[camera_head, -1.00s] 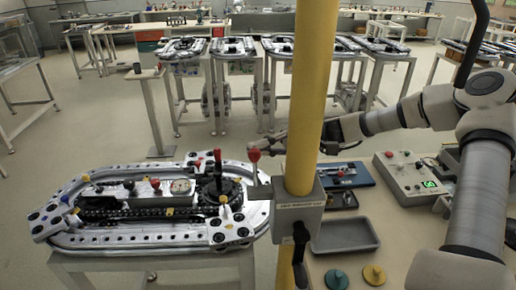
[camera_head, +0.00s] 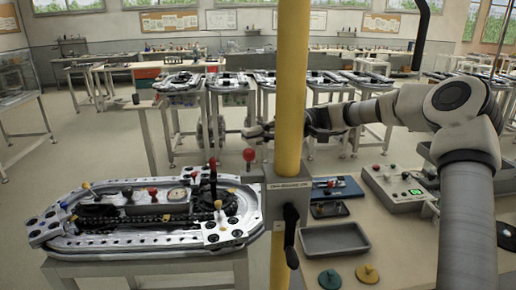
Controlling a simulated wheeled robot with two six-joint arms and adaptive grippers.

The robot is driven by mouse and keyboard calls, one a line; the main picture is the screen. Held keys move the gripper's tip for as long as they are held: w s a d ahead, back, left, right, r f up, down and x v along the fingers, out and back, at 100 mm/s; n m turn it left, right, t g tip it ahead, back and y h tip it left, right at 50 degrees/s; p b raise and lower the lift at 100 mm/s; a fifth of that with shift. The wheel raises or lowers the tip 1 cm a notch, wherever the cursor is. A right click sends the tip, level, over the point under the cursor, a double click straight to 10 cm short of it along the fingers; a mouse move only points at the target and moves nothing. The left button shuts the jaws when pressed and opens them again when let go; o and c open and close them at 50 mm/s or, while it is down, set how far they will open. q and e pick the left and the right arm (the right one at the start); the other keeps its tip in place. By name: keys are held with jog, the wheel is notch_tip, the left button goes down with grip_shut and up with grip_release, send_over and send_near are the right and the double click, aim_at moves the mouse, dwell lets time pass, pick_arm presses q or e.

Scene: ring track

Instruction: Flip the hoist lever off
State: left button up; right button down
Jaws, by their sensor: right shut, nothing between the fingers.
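A lever with a red ball knob (camera_head: 249,155) stands upright just left of the yellow post (camera_head: 290,90), beside the grey labelled box (camera_head: 288,197) clamped on it. A black handle (camera_head: 289,238) hangs from the front of this box. I cannot read the label or tell for certain which is the hoist lever. My right gripper (camera_head: 254,131) reaches in from the right behind the post. Its fingertips are shut and empty, a little above the red knob in the picture and apparently apart from it. The post hides part of the gripper. My left gripper is out of view.
The oval ring track (camera_head: 150,243) with a second red-topped stick (camera_head: 213,164) lies at the left. A grey tray (camera_head: 335,239), a blue case (camera_head: 338,187), green and yellow knobbed discs and a control box (camera_head: 398,184) sit on the right bench. More tracks stand behind.

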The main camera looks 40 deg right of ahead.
jog(key=shift+s+a+r, duration=0.1)
jog(key=shift+s+a, duration=0.05)
jog(key=shift+s, duration=0.05)
dwell(0.3)
jog(key=shift+w, duration=0.15)
jog(key=s+d, duration=0.1)
jog(key=d, duration=1.1)
jog(key=shift+s, duration=0.15)
jog(key=shift+f, duration=0.2)
